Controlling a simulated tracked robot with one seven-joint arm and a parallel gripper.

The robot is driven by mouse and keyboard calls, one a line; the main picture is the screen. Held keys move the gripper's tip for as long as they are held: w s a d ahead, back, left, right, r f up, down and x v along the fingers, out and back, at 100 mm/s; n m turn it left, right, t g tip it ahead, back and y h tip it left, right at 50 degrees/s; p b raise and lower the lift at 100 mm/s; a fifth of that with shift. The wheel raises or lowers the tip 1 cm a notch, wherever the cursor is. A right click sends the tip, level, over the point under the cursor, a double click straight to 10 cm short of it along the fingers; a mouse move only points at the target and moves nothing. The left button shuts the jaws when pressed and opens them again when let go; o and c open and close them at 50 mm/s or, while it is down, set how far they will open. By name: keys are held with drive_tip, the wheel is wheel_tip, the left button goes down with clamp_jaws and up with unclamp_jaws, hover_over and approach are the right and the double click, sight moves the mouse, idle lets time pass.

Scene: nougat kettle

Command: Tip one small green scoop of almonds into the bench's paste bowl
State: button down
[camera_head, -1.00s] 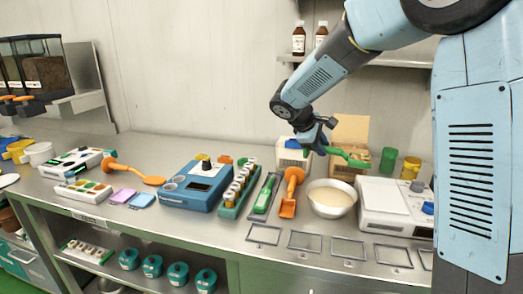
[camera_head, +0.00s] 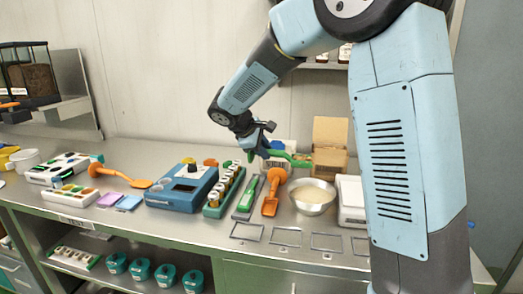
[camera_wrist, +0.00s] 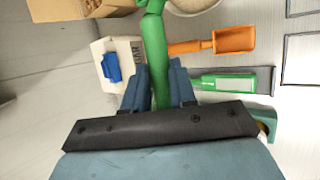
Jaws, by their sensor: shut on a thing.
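My gripper (camera_head: 256,152) is shut on the handle of a green scoop (camera_head: 290,158) and holds it above the back of the bench. In the wrist view my gripper (camera_wrist: 158,85) has the green handle (camera_wrist: 154,50) between its fingers; the scoop's head is cut off at the top edge, so its contents are hidden. The steel paste bowl (camera_head: 313,208) with pale paste stands in front and to the right of the scoop. Its edge also shows in the wrist view (camera_wrist: 193,11). I cannot make out any almonds.
An orange scoop (camera_head: 271,195) and a green-and-grey tool (camera_head: 247,195) lie left of the bowl. A cardboard box (camera_head: 330,135) and a white container (camera_head: 280,172) stand behind. A white scale (camera_head: 350,200) is right of the bowl, partly behind my arm. Flat frames (camera_head: 287,237) line the front edge.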

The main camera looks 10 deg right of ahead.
sight(283, 155)
drive_tip(key=shift+f, duration=0.1)
drive_tip(key=shift+s+d+f+y, duration=0.1)
drive_tip(key=shift+d+f+y, duration=0.15)
drive_tip(key=shift+f, duration=0.2)
drive_tip(key=shift+s+d+f+y, duration=0.15)
drive_tip(key=shift+f+y, duration=0.1)
drive_tip(key=shift+f, duration=0.2)
drive_tip(key=shift+s+d+r+m+t+y, duration=0.15)
drive_tip(key=shift+d+r+m+t+y, duration=0.35)
drive_tip(key=shift+d+r+y, duration=0.45)
drive_tip(key=d+y, duration=0.1)
drive_tip(key=d+r+y, duration=0.1)
drive_tip(key=s+d+m+y, duration=0.1)
drive_tip(key=shift+d+r+t, duration=0.1)
drive_tip(key=shift+r+t, duration=0.2)
drive_tip(key=s+d+r+m+t+y, duration=0.1)
drive_tip(key=s+d+r+t+y, duration=0.1)
drive_tip(key=d+r+y, duration=0.2)
drive_tip(key=shift+d+r+m+y, duration=0.35)
drive_tip(key=shift+d+y, duration=0.3)
drive_tip(key=shift+d, duration=0.85)
